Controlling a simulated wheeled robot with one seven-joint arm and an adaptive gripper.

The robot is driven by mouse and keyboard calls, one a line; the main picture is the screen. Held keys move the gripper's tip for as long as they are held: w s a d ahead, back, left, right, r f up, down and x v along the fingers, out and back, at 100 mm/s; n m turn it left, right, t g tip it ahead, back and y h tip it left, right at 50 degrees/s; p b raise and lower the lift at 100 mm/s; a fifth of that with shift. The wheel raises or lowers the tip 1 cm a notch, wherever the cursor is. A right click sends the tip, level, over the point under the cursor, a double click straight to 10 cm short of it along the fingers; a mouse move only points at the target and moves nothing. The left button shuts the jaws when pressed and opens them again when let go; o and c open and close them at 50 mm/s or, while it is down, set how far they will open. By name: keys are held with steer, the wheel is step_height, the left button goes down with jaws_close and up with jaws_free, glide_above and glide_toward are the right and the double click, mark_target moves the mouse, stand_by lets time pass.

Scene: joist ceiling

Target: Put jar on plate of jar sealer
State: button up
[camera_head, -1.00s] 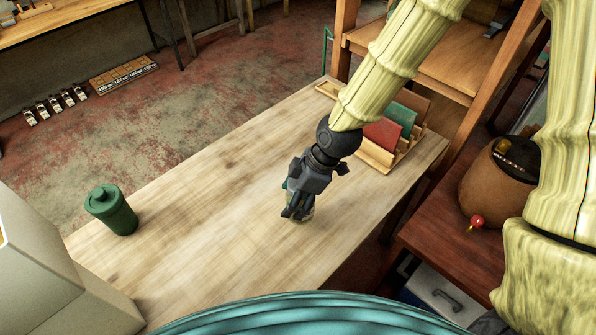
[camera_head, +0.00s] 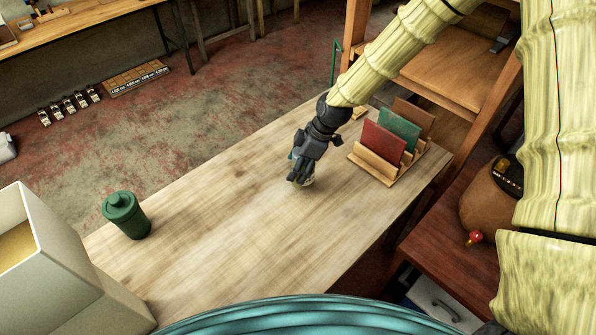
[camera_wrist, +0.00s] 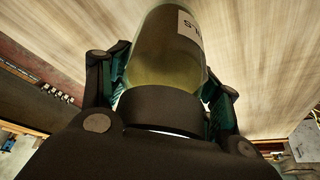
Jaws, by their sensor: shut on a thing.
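My gripper (camera_head: 301,181) is shut on a jar (camera_wrist: 165,58) over the middle of the wooden table (camera_head: 215,225). In the wrist view the jar is a yellowish-green glass with a white, dark-lettered label, between the two fingers. In the head view the gripper hides most of the jar; I cannot tell how far it is above the tabletop. A pale box-like body (camera_head: 75,275) with a yellowish opening stands at the lower left. I cannot tell whether it is the jar sealer, and no plate shows.
A green lidded canister (camera_head: 127,216) stands on the table beside the pale box. A wooden rack (camera_head: 372,166) with red and green boards stands to the right of the gripper. The table between canister and gripper is clear.

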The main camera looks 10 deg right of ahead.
steer(key=shift+f+p, duration=0.65)
steer(key=shift+f, duration=1.05)
steer(key=shift+f, duration=0.15)
steer(key=o, duration=1.3)
